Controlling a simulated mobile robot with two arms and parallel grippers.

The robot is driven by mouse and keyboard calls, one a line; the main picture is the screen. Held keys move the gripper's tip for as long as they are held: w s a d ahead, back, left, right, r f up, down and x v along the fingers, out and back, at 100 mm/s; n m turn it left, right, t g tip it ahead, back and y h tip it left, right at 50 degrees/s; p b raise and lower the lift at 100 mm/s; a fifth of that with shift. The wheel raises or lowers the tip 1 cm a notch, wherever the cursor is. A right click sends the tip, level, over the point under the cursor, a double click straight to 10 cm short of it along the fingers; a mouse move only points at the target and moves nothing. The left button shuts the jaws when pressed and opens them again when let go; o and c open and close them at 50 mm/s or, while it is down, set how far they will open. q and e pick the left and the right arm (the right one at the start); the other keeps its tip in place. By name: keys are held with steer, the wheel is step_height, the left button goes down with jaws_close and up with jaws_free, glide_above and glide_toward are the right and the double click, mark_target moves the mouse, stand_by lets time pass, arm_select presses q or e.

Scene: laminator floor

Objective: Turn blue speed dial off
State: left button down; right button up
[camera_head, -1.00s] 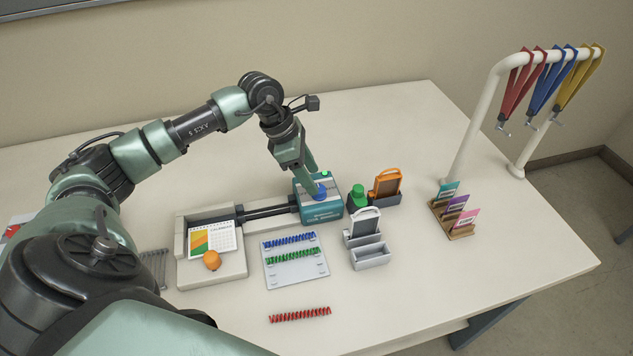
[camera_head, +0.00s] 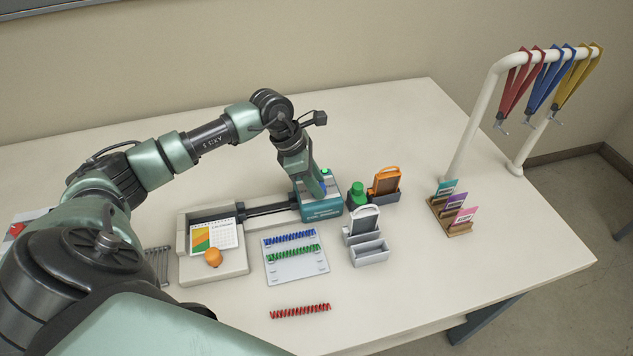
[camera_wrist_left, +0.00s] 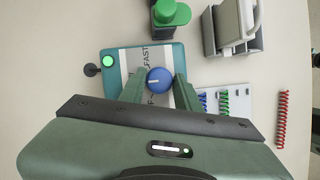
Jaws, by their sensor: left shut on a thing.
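The blue speed dial (camera_wrist_left: 159,80) sits on top of the teal laminator box (camera_wrist_left: 112,65), with a white pointer line on it. My left gripper (camera_wrist_left: 160,88) has one finger on each side of the dial and is shut on it. Part of the word FAST shows beside the dial in the left wrist view; the other lettering is partly hidden by the fingers. In the head view, my left gripper (camera_head: 318,192) reaches down onto the teal box (camera_head: 323,210) and mostly covers the dial. A green button (camera_wrist_left: 108,61) glows on the box. My right gripper is not in view.
A calendar tray (camera_head: 236,268) and coil rack (camera_head: 313,273) lie in front. A red coil (camera_head: 300,311) lies nearer.

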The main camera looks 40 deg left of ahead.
arm_select(q)
steer(key=n+y+b, duration=0.1)
steer(key=n+b, duration=0.1)
steer(key=n, duration=0.1)
steer(key=n+t+b, duration=0.1)
steer(key=n+b, duration=0.1)
steer(key=shift+s+d+f+n+t+y, duration=0.1)
steer(key=shift+d+f+n+t+y, duration=0.1)
steer(key=shift+n+t+y, duration=0.15)
steer(key=n+y+b, duration=0.1)
steer(key=n+b, duration=0.1)
steer(key=n, duration=0.1)
steer(key=shift+n, duration=0.25)
steer(key=shift+r+n+y+b, duration=0.15)
steer(key=shift+n+y+b, duration=0.5)
steer(key=shift+n+b, duration=0.5)
steer(key=shift+n, duration=0.25)
steer(key=c, duration=1)
jaws_free()
steer(key=shift+c, duration=0.2)
steer(key=v, duration=0.8)
steer(key=shift+b, duration=0.4)
